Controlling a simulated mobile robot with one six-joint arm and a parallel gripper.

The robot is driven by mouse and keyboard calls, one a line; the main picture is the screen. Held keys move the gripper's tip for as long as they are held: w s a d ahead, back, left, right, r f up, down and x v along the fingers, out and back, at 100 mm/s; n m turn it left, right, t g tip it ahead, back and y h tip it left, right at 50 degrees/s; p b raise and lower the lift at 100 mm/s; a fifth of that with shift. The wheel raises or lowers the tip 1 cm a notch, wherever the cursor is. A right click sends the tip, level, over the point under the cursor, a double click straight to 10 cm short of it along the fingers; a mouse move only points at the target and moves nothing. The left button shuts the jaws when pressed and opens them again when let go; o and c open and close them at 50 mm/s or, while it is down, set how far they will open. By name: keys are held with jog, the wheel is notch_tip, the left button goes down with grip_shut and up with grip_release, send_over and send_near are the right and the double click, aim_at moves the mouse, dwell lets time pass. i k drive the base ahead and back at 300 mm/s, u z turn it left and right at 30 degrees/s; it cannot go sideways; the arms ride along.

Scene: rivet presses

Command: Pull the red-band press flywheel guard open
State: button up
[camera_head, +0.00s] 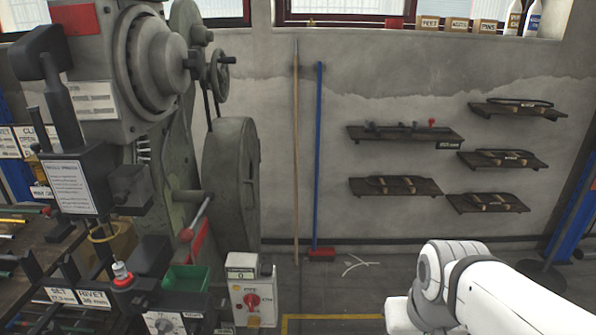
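A grey-green press (146,150) fills the left side. On its right flank is a large rounded grey-green housing (231,180), seen nearly edge-on, which looks like the flywheel guard. It appears to sit against the press body; I cannot tell whether it is latched. A smaller handwheel (220,75) is above it. A red patch (74,18) shows at the press top, and a red part (198,243) sits low beside the housing; I cannot tell which is the red band. My white arm enters at lower right, well apart from the press; my gripper is not in view.
A control box (252,298) with a red knob stands below the housing. A green bin (188,278) is left of it. A wooden pole (296,150) and a blue-handled broom (318,150) lean on the wall. Wall shelves (405,134) hold tools. Floor between press and arm is mostly clear.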

aim_at(248, 196)
jog(key=z, duration=0.05)
jog(key=i, duration=1.7)
jog(key=u, duration=0.7)
jog(key=k, duration=0.7)
jog(key=u, duration=0.25)
jog(key=i, duration=0.75)
jog(key=z, duration=0.1)
